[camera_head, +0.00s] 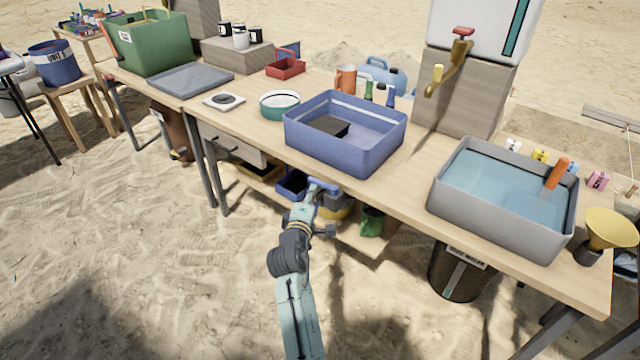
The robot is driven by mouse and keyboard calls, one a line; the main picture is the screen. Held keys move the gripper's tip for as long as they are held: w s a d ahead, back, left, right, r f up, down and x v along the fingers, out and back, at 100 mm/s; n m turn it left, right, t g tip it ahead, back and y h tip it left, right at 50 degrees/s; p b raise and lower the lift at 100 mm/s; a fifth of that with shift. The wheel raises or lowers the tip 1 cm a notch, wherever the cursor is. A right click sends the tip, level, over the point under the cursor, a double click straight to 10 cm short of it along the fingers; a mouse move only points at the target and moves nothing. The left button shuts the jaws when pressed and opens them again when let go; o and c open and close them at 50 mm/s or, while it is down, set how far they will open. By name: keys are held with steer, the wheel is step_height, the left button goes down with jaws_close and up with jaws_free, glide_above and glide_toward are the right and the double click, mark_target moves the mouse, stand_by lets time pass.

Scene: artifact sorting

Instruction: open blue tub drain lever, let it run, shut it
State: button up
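The blue tub (375,153) stands at the front edge of the long wooden table, with a dark block (328,126) lying inside it. My gripper (316,192) is below the tub's front left side, at the height under the tabletop. A small blue bar (323,185) shows right at its fingertips; it may be the drain lever, but I cannot tell for sure. Whether my gripper touches or grips it is too small to see. No running water is visible under the tub.
A lower shelf holds a dark blue bin (290,184) and a green item (372,221). The sand in front is open.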

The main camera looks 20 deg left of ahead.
mark_target(322, 185)
steer(key=x, duration=0.7)
steer(key=shift+w+p, duration=0.35)
steer(key=shift+p, duration=0.05)
steer(key=shift+r, duration=0.1)
steer(key=shift+c, duration=0.2)
jaws_close()
